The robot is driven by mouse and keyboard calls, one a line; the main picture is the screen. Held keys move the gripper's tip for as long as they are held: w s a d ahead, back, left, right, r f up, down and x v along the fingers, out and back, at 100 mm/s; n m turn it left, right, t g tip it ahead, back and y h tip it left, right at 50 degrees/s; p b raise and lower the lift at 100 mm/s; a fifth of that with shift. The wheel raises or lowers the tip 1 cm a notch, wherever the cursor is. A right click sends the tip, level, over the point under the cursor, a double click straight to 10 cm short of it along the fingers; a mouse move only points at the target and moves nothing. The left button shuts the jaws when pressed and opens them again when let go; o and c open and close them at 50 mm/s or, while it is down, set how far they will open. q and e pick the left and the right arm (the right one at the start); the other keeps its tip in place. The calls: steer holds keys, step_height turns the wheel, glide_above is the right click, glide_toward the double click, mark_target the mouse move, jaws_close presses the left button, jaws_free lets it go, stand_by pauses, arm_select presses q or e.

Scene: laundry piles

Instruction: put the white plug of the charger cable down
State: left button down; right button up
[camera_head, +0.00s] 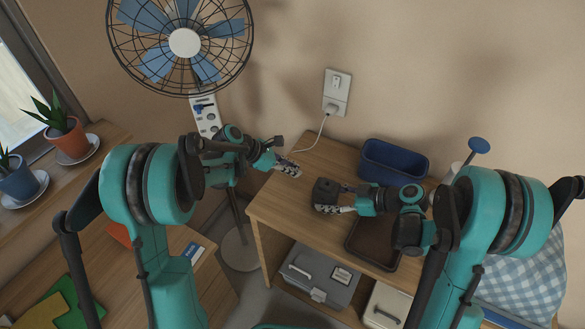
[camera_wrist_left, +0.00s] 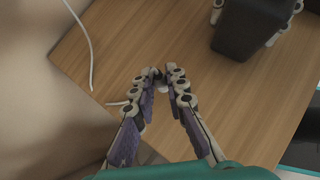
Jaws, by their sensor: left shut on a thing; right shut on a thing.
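The white charger cable (camera_head: 322,133) runs from the wall outlet (camera_head: 335,93) down to my left gripper (camera_head: 297,172); part of it also shows in the left wrist view (camera_wrist_left: 84,40). My left gripper is shut at its tips on the small white plug (camera_wrist_left: 163,88), mostly hidden by the fingers. It is over the left end of the wooden table (camera_head: 270,205); whether the plug touches the top is unclear. My right gripper (camera_head: 322,197) is shut on a dark, box-like block (camera_head: 325,188), to the right of my left gripper. The block also shows in the left wrist view (camera_wrist_left: 252,28).
A blue bin (camera_head: 393,160) stands at the table's back right. A dark tray (camera_head: 370,245) lies at the front. A fan (camera_head: 184,43) stands at the left. Grey and white boxes sit below. Bare wood shows around my left fingertips.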

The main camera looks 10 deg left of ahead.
arm_select(q)
steer(key=shift+f, duration=0.25)
steer(key=shift+f, duration=0.35)
steer(key=c, duration=1.5)
jaws_free()
steer(key=shift+c, duration=0.2)
